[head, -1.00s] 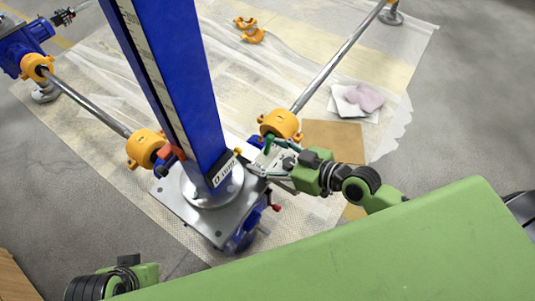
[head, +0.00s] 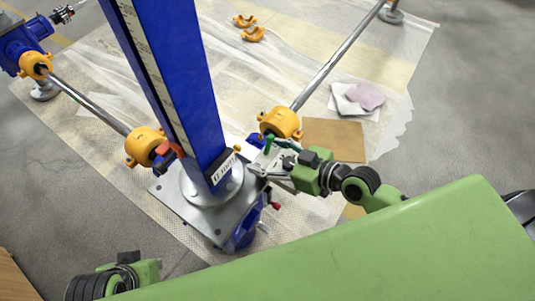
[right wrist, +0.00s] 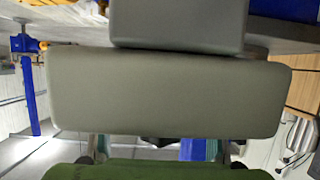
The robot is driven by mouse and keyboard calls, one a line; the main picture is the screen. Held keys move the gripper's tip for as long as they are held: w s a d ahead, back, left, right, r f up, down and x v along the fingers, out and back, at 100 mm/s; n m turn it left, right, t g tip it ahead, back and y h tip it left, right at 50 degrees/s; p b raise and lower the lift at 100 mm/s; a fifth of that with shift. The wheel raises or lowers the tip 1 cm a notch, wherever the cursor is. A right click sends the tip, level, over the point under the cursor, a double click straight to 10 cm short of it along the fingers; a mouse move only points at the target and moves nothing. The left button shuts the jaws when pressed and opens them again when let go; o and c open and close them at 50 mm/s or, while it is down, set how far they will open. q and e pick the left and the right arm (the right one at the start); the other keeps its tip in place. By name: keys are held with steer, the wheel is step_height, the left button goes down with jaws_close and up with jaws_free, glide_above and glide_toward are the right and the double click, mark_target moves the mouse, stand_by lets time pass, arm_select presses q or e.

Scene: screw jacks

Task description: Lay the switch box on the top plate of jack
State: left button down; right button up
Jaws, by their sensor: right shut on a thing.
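The switch box (head: 224,168) is a small dark box with a white lettered label. It is in the head view, beside the foot of the blue column and over the jack's round silver top plate (head: 231,192). I cannot tell whether it touches the plate. My right gripper (head: 254,166) is shut on its right end, reaching in from the right; the fingertips are partly hidden. In the right wrist view, large grey surfaces block most of the grip. Only a green piece of my left arm shows at the lower left; its gripper is not visible.
A square grey base plate (head: 170,201) lies under the round one. A brown board (head: 335,139) and pink cloth (head: 368,96) lie right.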

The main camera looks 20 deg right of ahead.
arm_select(q)
steer(key=shift+s+a+f, duration=0.15)
steer(key=shift+s, duration=0.25)
arm_select(e)
steer(key=shift+r, duration=0.2)
stand_by(0.5)
steer(key=shift+f, duration=0.1)
steer(key=o, duration=2.1)
steer(key=shift+s+f, duration=0.1)
steer(key=shift+f, duration=0.25)
steer(key=v, duration=1)
steer(key=shift+s+d+r, duration=0.15)
steer(key=shift+d, duration=0.05)
steer(key=shift+v, duration=0.75)
steer(key=shift+r, duration=0.15)
arm_select(q)
steer(key=shift+s, duration=0.15)
